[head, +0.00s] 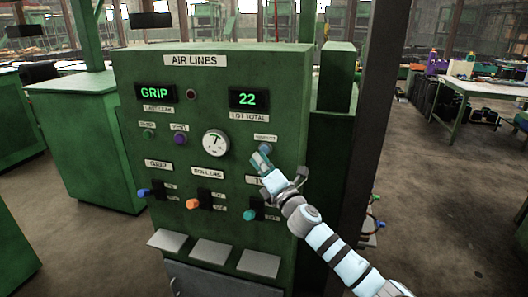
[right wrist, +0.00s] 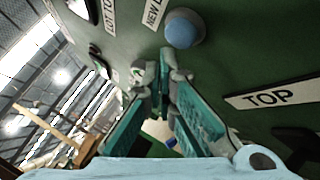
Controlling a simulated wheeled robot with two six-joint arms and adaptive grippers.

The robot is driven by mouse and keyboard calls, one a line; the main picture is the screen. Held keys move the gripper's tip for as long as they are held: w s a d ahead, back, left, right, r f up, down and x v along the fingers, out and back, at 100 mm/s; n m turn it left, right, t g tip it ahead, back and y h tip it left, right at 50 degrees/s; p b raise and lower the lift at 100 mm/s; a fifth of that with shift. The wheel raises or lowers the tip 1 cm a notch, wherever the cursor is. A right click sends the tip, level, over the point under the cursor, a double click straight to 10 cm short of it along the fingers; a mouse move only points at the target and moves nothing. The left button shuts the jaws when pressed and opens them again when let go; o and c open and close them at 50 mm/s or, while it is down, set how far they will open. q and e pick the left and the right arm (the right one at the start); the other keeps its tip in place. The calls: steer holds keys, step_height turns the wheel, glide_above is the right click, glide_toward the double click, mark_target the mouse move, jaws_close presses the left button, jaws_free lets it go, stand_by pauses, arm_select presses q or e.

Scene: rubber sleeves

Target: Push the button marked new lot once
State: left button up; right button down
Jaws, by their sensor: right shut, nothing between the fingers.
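A green panel headed AIR LINES (head: 194,60) stands in front of me. The new lot button is a round blue button (right wrist: 184,28) beside the label starting "NEW L" (right wrist: 154,12) in the right wrist view. In the head view that small label (head: 265,138) sits below the LOT TOTAL display, which reads 22 (head: 248,98). My right gripper (head: 261,160) is shut and empty, just below the label and largely over the button there. In the right wrist view its teal fingers (right wrist: 163,78) end close to the button; contact cannot be told. My left gripper is out of view.
A pressure gauge (head: 215,142) is left of my right gripper. Blue, orange and teal levers (head: 193,203) stick out lower on the panel. A dark post (head: 362,130) stands right of the panel. Cluttered work tables (head: 460,92) are behind to the right.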

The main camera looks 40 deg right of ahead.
steer(key=shift+d, duration=0.1)
steer(key=shift+w+d, duration=0.25)
steer(key=shift+w+d, duration=0.15)
steer(key=shift+d, duration=0.1)
stand_by(0.7)
stand_by(0.4)
steer(key=shift+s+a, duration=0.45)
steer(key=shift+a, duration=0.15)
steer(key=s+a, duration=0.1)
steer(key=s+a+p, duration=0.1)
steer(key=a, duration=0.2)
steer(key=shift+s+a+p, duration=0.1)
steer(key=shift+s+p, duration=0.2)
steer(key=shift+s, duration=0.1)
stand_by(0.7)
